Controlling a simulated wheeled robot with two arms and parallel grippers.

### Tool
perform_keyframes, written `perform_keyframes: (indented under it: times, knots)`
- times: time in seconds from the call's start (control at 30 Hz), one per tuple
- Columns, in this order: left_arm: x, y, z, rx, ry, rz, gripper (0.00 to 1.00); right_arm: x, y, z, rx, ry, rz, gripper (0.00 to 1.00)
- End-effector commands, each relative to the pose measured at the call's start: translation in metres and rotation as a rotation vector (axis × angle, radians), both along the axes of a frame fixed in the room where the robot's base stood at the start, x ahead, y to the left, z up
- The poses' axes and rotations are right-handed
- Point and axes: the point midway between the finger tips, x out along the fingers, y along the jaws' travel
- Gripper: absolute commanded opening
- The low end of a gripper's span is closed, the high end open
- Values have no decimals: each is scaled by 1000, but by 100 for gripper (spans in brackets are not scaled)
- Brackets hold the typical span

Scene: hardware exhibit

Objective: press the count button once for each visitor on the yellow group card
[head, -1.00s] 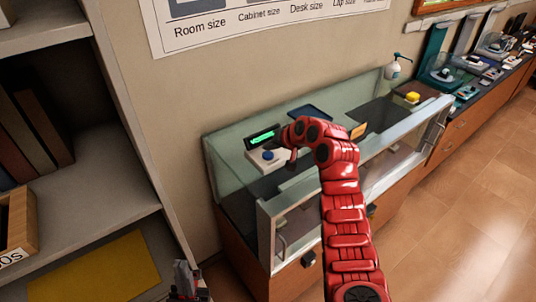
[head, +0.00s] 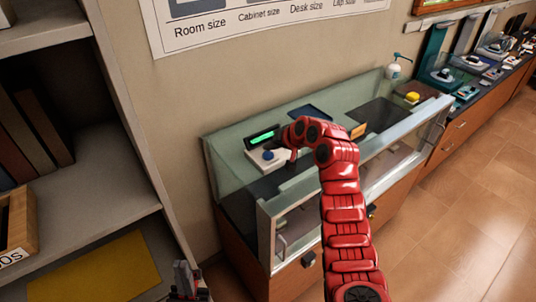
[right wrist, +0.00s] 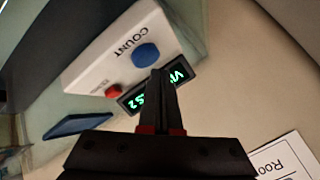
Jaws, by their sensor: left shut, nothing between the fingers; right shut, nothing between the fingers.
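The white count box (head: 266,157) stands on the glass case, with a blue button (head: 268,155) and a green-lit display (head: 263,136). In the right wrist view the blue button (right wrist: 145,57) is beside the word COUNT, and a red button (right wrist: 114,91) is at another corner. My right gripper (right wrist: 158,72) is shut and empty, its tips close to the blue button; I cannot tell if they touch. Its fingers hide the middle of the display (right wrist: 133,102), which shows "VI" and "S2". An orange-yellow card (head: 358,131) stands on the case; its text is unreadable. My left gripper (head: 183,267) is shut and empty.
The glass case (head: 270,207) has a raised front rim. A dark blue tablet-like panel (head: 310,112) lies behind my right arm. A pump bottle (head: 393,67) and a yellow block (head: 412,97) are further right. A shelf (head: 120,215) with a yellow sheet (head: 90,272) is at left.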

Motion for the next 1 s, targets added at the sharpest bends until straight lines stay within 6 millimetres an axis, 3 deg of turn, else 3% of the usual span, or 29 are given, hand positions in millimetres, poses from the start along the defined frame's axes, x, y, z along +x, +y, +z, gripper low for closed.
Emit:
perform_keyframes:
  times: [1.0]
  knots:
    - [0, 0, -9, 0, 0, 0, 0, 0, 0, -9, 0, 0, 0, 0]
